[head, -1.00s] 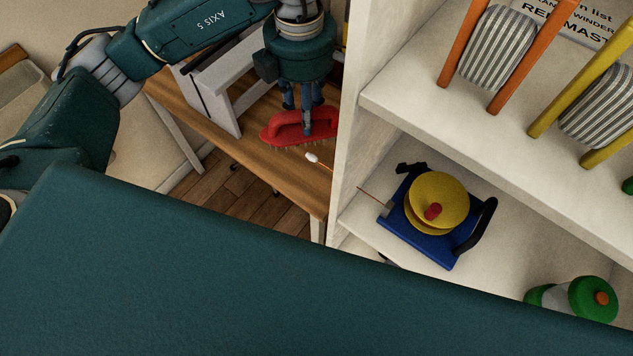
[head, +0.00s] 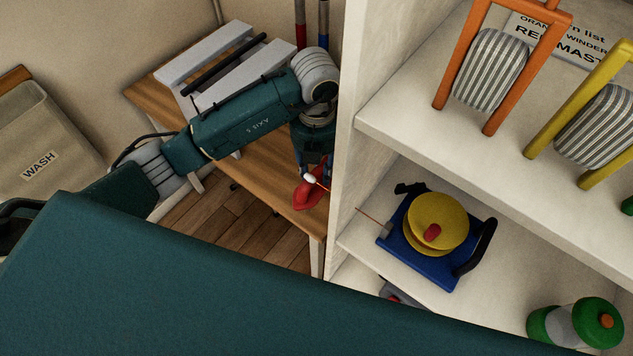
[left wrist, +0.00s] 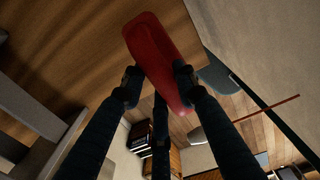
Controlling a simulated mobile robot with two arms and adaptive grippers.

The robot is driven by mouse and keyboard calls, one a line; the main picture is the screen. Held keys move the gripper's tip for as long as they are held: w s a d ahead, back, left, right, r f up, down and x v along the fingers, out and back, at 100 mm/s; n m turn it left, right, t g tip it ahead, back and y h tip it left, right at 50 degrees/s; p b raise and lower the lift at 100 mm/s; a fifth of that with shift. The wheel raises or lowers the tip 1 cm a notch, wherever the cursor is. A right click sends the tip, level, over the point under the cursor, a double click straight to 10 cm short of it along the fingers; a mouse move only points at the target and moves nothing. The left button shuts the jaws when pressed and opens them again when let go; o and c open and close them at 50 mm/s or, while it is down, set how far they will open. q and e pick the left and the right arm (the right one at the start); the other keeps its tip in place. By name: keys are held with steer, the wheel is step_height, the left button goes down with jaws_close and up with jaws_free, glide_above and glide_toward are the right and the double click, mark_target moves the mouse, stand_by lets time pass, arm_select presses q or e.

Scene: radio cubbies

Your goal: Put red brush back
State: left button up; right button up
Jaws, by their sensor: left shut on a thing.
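The red brush (head: 307,196) hangs in my left gripper (head: 312,174), beside the shelf unit's left upright and in front of the wooden table. In the head view my arm and the upright leave only part of it showing. In the left wrist view the brush (left wrist: 155,58) lies between the dark fingers of my left gripper (left wrist: 157,78), which are shut on it. It looks long and tilted, and its bristles cannot be made out there. My right gripper is not in view.
A thin red rod with a white tip (head: 310,178) sticks out near the brush. A blue winder with a yellow reel (head: 437,223) sits on the lower shelf (head: 352,240). A WASH bin (head: 38,130) is at far left.

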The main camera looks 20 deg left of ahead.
mark_target(317, 185)
arm_select(q)
steer(key=shift+f, duration=0.95)
step_height(317, 185, down, 4)
steer(key=shift+f+p, duration=0.1)
steer(key=shift+p, duration=0.35)
steer(key=shift+f, duration=0.15)
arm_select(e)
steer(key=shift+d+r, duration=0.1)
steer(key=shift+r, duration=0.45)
arm_select(q)
steer(key=shift+f, duration=0.2)
steer(key=o, duration=1.1)
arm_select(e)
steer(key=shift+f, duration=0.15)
arm_select(q)
steer(key=shift+r, duration=0.15)
